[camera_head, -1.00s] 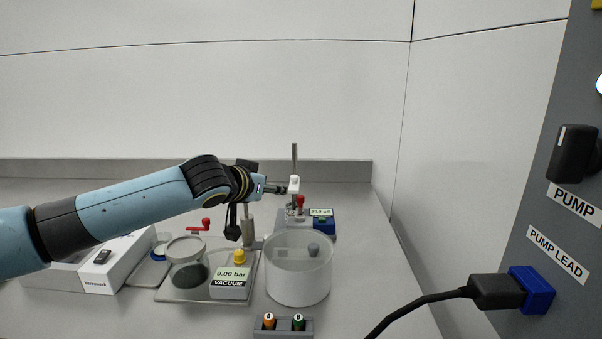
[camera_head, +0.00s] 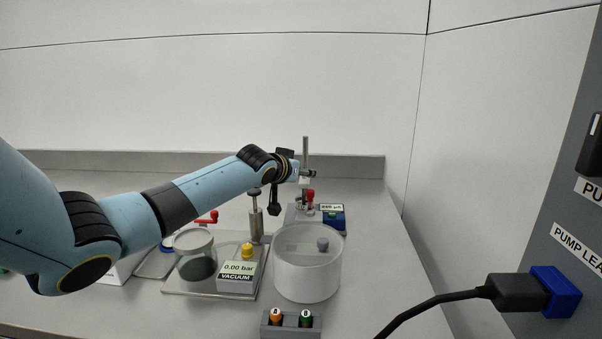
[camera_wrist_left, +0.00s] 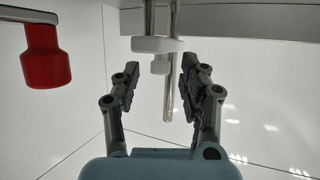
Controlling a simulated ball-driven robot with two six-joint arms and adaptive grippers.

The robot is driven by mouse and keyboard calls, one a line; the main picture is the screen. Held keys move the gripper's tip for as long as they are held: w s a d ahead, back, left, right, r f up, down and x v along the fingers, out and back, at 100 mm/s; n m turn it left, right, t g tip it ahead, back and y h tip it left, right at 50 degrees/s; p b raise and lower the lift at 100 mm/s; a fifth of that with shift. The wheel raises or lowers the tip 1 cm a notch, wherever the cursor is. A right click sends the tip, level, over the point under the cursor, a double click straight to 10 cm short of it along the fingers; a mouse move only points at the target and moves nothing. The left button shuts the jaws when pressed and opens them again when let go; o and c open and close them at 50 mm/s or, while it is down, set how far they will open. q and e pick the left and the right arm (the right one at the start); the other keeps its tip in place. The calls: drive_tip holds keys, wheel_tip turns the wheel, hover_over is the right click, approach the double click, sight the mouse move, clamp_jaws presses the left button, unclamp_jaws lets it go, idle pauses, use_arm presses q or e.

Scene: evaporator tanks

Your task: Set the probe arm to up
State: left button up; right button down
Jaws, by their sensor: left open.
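I take these for the probe arm. My left gripper (camera_head: 308,174) is at the post in the head view. In the wrist view my left gripper (camera_wrist_left: 157,88) is open, with the rod between its fingers and apart from both. My right gripper is not in view.
A red knob (camera_head: 310,196) is close by; a red knob also shows in the wrist view (camera_wrist_left: 45,56). A clear round tank (camera_head: 306,275) stands in front. A plate with a vacuum gauge (camera_head: 237,277) is left of it. A black cable (camera_head: 430,302) is at right.

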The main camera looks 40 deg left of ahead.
use_arm(q)
drive_tip(key=shift+c, duration=0.2)
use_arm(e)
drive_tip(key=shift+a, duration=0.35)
use_arm(q)
clamp_jaws()
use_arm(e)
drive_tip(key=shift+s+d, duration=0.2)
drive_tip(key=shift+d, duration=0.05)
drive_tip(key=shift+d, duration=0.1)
